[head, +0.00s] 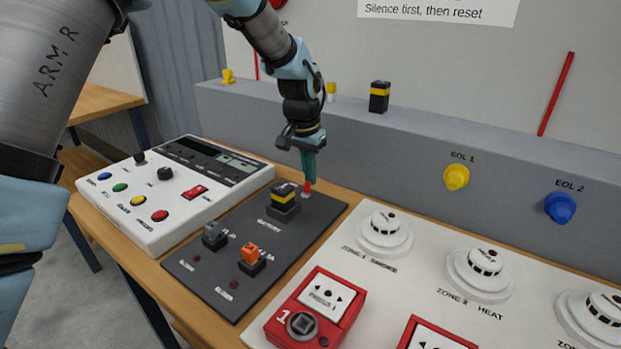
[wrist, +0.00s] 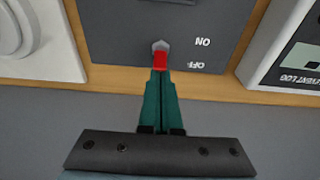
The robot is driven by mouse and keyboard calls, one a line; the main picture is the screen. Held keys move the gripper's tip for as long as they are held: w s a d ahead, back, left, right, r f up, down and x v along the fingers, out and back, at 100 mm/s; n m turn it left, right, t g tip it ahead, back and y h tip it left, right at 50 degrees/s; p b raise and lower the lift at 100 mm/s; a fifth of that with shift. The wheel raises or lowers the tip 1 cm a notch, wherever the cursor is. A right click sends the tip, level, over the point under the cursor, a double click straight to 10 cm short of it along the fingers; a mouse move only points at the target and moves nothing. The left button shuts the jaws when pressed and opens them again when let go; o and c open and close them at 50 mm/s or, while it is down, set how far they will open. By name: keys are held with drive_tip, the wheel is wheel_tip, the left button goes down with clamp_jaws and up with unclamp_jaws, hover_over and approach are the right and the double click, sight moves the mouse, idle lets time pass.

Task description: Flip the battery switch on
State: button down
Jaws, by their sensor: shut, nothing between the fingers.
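A black-and-yellow block (head: 284,199) stands close left of the switch. Grey (head: 214,235) and orange (head: 252,255) rockers sit nearer. The white control box (head: 170,190) is left, the detector board (head: 420,270) right. A grey ledge (head: 400,150) rises close behind.

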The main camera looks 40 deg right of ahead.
sight(305, 191)
drive_tip(key=shift+a+f+b, duration=0.15)
drive_tip(key=shift+b, duration=0.2)
drive_tip(key=a+h+b, duration=0.1)
drive_tip(key=h+b, duration=0.1)
drive_tip(key=b, duration=0.3)
drive_tip(key=shift+s+a+t, duration=0.1)
drive_tip(key=shift+t, duration=0.3)
drive_tip(key=shift+a+h+b, duration=0.2)
drive_tip(key=shift+h+b, duration=0.25)
drive_tip(key=shift+h, duration=0.25)
drive_tip(key=shift+s+r, duration=0.15)
drive_tip(key=shift+r, duration=0.25)
drive_tip(key=shift+r+p, duration=0.1)
drive_tip(key=shift+p, duration=0.2)
drive_tip(key=shift+r+p, duration=0.5)
drive_tip(key=shift+r, duration=0.2)
drive_tip(key=shift+r, duration=0.1)
